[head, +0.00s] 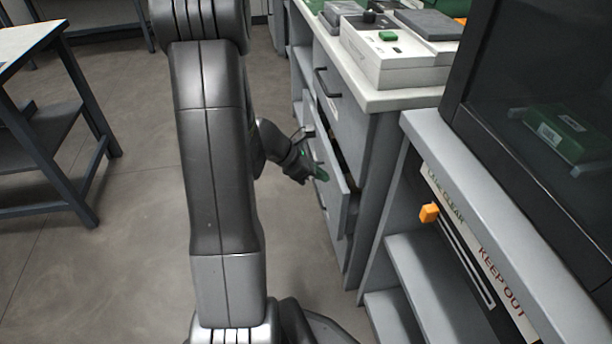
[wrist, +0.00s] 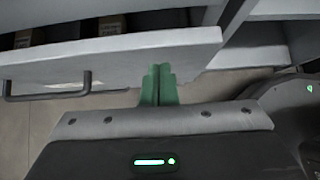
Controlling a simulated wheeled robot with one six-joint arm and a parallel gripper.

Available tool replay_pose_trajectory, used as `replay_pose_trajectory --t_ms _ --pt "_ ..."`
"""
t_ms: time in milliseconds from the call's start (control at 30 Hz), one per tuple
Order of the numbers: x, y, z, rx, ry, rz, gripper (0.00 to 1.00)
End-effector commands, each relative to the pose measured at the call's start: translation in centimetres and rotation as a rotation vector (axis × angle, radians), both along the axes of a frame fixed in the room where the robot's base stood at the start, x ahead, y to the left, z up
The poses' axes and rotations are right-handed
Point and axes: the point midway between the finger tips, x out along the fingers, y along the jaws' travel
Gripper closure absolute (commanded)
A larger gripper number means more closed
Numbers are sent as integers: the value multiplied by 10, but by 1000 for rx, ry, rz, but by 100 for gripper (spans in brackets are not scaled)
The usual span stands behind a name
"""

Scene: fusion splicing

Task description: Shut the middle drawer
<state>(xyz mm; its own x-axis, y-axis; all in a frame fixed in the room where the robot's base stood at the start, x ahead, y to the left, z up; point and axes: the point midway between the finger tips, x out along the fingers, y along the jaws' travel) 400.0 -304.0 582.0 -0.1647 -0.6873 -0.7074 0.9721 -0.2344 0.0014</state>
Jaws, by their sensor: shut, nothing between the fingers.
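The middle drawer (head: 327,165) stands partly open from the grey cabinet in the head view. In the wrist view its front panel (wrist: 120,55) crosses the upper part, with a dark bar handle (wrist: 55,92) at left and some brown items visible inside the drawer. My gripper (head: 320,175) is at the outer face of that front in the head view. In the wrist view its green fingers (wrist: 158,85) are together and empty, at the panel's lower edge, right of the handle. I cannot tell whether they touch the panel.
The upper drawer (head: 340,95) above is closed. A white device (head: 395,55) with a green button sits on the counter. At right stands a grey shelf unit (head: 415,250) with an orange block (head: 429,212) on it. A table (head: 45,120) is at left, with open floor between.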

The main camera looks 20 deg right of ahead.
Motion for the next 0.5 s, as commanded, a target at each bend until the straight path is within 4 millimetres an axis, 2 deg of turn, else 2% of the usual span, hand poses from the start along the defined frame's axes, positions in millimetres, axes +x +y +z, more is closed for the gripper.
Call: replay_pose_trajectory --t_ms 167,500 --pt "-3 -11 0 0 1 -1 100" --pt "-3 -12 1 0 1 1 100"
